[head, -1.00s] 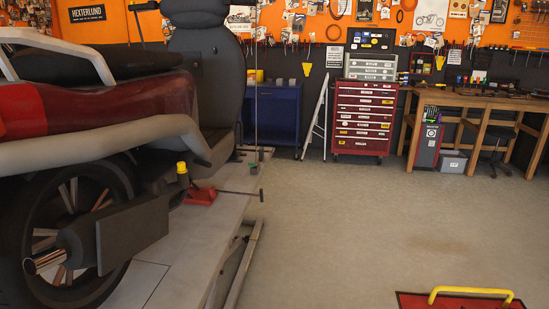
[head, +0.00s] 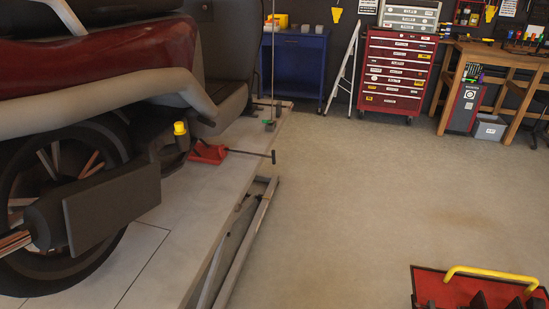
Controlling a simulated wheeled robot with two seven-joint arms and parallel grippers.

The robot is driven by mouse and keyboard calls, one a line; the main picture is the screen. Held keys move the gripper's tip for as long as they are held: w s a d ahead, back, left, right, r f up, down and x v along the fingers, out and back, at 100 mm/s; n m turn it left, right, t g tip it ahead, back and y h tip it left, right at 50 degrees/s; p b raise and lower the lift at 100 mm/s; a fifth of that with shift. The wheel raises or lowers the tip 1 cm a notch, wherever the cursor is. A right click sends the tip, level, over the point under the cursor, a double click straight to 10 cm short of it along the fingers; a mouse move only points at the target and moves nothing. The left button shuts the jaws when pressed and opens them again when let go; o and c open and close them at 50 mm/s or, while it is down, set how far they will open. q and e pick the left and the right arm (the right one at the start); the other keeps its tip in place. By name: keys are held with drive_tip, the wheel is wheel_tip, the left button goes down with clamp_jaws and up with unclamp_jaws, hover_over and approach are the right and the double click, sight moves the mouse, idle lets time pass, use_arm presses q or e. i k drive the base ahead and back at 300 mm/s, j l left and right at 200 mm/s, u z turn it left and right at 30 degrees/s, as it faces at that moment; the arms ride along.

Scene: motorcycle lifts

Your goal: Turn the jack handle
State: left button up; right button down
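The red jack (head: 208,153) sits on the grey lift platform (head: 150,240), beside the rear of the motorcycle (head: 95,60). Its thin dark jack handle (head: 250,154) sticks out to the right past the platform's edge. The handle ends in a short dark crossbar (head: 273,157). A yellow-capped dark part (head: 180,130) stands just left of the jack. Neither of my grippers is in view.
A red tray or box with a yellow handle (head: 490,275) is at the bottom right. The lift's metal frame (head: 245,240) runs along the platform's right side. A red tool chest (head: 395,75), blue cabinet (head: 295,70) and wooden workbench (head: 490,60) stand behind. The middle floor is clear.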

sight(273, 157)
drive_tip(key=i+l, duration=0.35)
drive_tip(key=i, duration=0.2)
drive_tip(key=i+l+u, duration=0.1)
drive_tip(key=i+l, duration=0.2)
drive_tip(key=i, duration=0.25)
drive_tip(key=i+l, duration=0.35)
drive_tip(key=i, duration=0.15)
drive_tip(key=i+l, duration=0.4)
drive_tip(key=i, duration=0.15)
drive_tip(key=j+u, duration=0.05)
